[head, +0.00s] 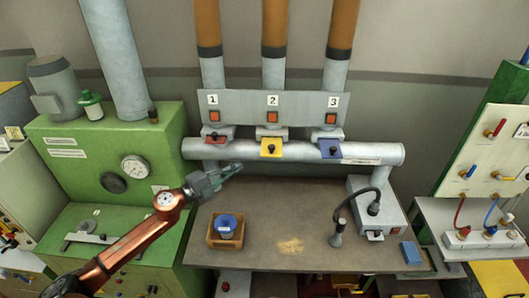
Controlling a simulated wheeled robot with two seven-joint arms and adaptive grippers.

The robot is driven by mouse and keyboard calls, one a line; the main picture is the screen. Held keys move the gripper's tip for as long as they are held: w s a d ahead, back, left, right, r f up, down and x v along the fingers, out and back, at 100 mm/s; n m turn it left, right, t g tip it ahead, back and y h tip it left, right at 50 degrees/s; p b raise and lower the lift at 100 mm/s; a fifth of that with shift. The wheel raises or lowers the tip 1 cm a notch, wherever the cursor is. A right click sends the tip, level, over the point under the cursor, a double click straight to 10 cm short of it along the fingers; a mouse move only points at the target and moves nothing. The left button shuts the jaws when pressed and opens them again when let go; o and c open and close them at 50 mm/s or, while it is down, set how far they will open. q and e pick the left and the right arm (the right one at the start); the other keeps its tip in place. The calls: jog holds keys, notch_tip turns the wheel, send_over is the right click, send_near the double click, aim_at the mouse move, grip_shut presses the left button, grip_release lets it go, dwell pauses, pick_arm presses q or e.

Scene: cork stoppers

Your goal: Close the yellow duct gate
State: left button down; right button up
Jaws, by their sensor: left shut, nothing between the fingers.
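The yellow duct gate (271,153) is a small yellow plate with a dark knob, under the number 2 on the grey panel, where the middle duct meets the horizontal pipe. How far its plate is pushed in cannot be told. My left gripper (238,168) is shut and empty. In the picture it is below and left of the yellow gate, apart from it, above the back left of the bench. My right gripper is not in view.
A red gate (213,139) is left of the yellow one and a blue gate (331,153) right of it. The horizontal pipe (375,153) runs behind the bench (270,206). A wooden box with a blue-topped container (227,224) and a grey unit (386,213) stand there.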

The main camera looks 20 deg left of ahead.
aim_at(265, 152)
pick_arm(q)
jog(key=w+d+m+p, duration=0.1)
jog(key=w+d, duration=0.1)
jog(key=w, duration=0.1)
jog(key=w+d+m+g+h+p, duration=0.1)
jog(key=w+d, duration=0.1)
jog(key=w, duration=0.2)
jog(key=w+d+m+g+p, duration=0.1)
jog(key=w+d, duration=0.1)
jog(key=w, duration=0.1)
jog(key=shift+w+d+r+h, duration=0.2)
jog(key=shift+w+r+h, duration=0.1)
jog(key=shift+w+r, duration=0.1)
jog(key=shift+w+a+f+p, duration=0.15)
jog(key=shift+w+p, duration=0.2)
jog(key=shift+w, duration=0.15)
